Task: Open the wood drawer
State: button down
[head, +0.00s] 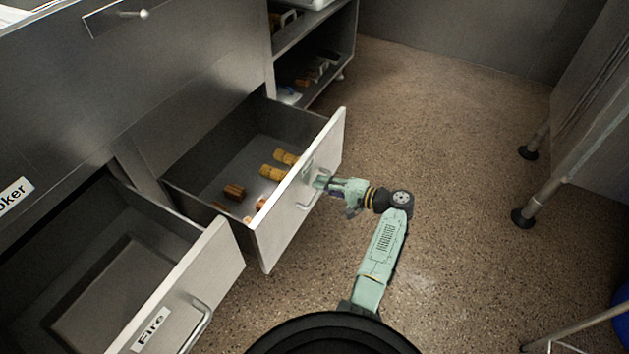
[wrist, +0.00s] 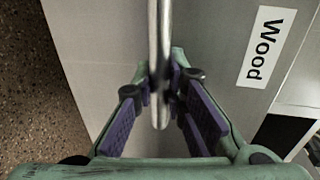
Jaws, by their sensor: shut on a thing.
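The wood drawer (head: 283,228) stands pulled out from the metal cabinet, with its inside showing. Several orange-brown wood-like pieces (head: 234,192) lie in it. Its front bears a bar handle (head: 311,198), which also shows in the wrist view (wrist: 158,45) beside the "Wood" label (wrist: 267,47). My gripper (head: 318,182) is at the drawer front, coming from the right. In the wrist view my gripper (wrist: 162,88) has its purple-padded fingers on both sides of the bar, shut on it. The exact finger contact is small and partly hidden in the head view.
The "Fire" drawer (head: 190,298) also stands open at the lower left, close beside the wood drawer. An open shelf (head: 318,60) with items is behind. Metal table legs (head: 573,130) stand at the right. The speckled floor (head: 450,130) between is clear.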

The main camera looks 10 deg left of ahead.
jog(key=shift+d, duration=0.2)
jog(key=c, duration=1.6)
grip_release()
jog(key=v, duration=1.2)
jog(key=shift+s+d, duration=0.1)
jog(key=shift+s, duration=0.05)
